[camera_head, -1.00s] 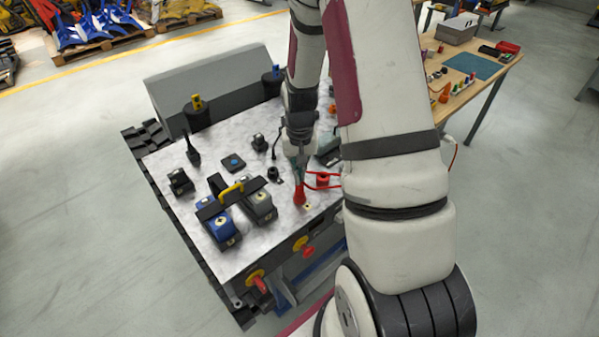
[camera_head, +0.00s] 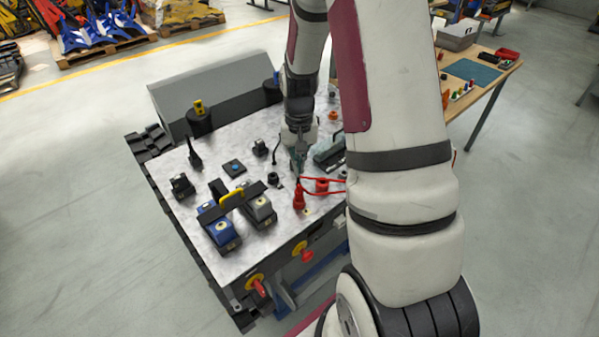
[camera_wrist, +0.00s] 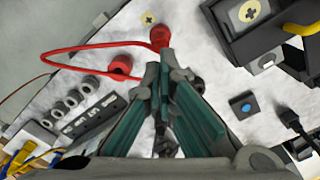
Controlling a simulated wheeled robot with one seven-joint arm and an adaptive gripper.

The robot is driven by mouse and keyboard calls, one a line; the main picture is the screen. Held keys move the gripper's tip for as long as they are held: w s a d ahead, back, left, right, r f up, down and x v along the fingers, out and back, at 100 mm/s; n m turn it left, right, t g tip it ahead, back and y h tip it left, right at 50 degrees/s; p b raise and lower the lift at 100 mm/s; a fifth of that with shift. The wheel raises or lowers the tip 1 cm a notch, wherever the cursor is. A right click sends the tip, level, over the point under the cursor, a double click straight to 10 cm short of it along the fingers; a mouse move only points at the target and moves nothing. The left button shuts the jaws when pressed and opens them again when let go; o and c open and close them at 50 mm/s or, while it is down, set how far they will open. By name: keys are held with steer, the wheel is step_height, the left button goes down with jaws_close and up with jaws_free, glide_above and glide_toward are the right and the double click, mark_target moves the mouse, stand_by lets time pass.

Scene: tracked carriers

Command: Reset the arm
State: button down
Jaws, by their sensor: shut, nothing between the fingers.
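My arm reaches down over the marbled top (camera_head: 220,258) of the carrier. My gripper (camera_head: 297,176) has teal fingers, which also show in the wrist view (camera_wrist: 164,62). They are closed together with nothing between them. The fingertips are close to a red plug (camera_head: 299,199) near the front edge. The plug also shows just past the tips in the wrist view (camera_wrist: 160,36). A red cable runs from it, passing a red round part (camera_head: 321,186), which also shows left of the fingers in the wrist view (camera_wrist: 120,67). My arm hides the carrier's right side.
Blue (camera_head: 221,228) and grey (camera_head: 261,209) blocks stand at the front with a yellow handle (camera_head: 231,199). A small dark square with a blue button (camera_head: 234,167) lies behind. A grey raised panel (camera_head: 210,88) bounds the back. A wooden table (camera_head: 484,88) stands at right.

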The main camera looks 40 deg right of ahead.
step_height(320, 180, up, 9)
steer(key=s+a+r+n+t, duration=0.3)
steer(key=s+a+r, duration=0.3)
steer(key=a+r, duration=0.55)
steer(key=s+a+r+n+t, duration=0.1)
steer(key=s+a+r+n, duration=0.1)
steer(key=s, duration=0.4)
steer(key=s+a+r+n+t, duration=0.1)
steer(key=s+a+r+n, duration=0.1)
steer(key=s+a+r, duration=0.2)
steer(key=shift+s+a+r, duration=0.25)
steer(key=shift+s+r, duration=0.05)
steer(key=shift+s, duration=0.85)
steer(key=shift+d, duration=0.1)
